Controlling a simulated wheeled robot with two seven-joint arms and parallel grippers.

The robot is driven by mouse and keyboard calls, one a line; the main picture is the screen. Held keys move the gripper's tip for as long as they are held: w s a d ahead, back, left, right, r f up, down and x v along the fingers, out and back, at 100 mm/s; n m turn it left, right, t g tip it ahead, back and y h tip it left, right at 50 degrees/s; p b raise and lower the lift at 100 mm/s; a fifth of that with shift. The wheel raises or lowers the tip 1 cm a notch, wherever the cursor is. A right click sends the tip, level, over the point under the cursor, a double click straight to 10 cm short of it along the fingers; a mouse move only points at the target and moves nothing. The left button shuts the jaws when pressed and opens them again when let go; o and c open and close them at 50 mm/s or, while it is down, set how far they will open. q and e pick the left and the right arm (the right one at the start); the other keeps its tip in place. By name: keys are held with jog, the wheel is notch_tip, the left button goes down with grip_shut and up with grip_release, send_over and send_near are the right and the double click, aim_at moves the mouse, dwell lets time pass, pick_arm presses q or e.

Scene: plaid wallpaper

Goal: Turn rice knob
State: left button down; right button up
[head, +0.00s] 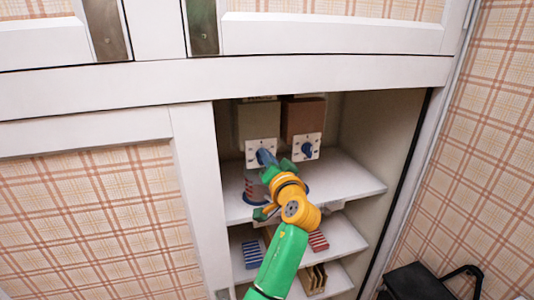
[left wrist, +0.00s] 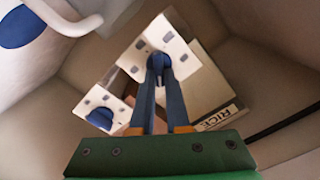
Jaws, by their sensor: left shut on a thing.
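The rice dispenser (left wrist: 205,85) is a box with a "RICE" label (left wrist: 218,117) in the left wrist view. Its white plate (left wrist: 185,55) carries the blue rice knob (left wrist: 157,62). In the head view the plate (head: 251,157) is on the left, greyish box. My left gripper (head: 264,157) reaches into the cupboard to this plate. Its two long blue fingers (left wrist: 159,75) are shut on the knob, partly hiding it. A second white plate (head: 313,139) with a blue knob (head: 307,150) is on the brown box beside it. My right gripper is not in view.
The cupboard has white shelves (head: 350,182). A blue-striped thing (head: 251,253) and a red-striped one (head: 318,241) sit on the shelf below. A cupboard panel (head: 95,220) borders the opening on the left. A black object (head: 412,283) stands at lower right.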

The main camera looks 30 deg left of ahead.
pick_arm(q)
jog(key=m+p, duration=0.2)
jog(key=m, duration=0.2)
jog(key=shift+w+f+m, duration=0.1)
jog(key=shift+w+m, duration=0.05)
jog(key=shift+m, duration=0.25)
dwell(0.4)
jog(key=c, duration=0.9)
grip_release()
jog(key=shift+f, duration=0.1)
jog(key=b+v, duration=0.3)
jog(key=v, duration=0.4)
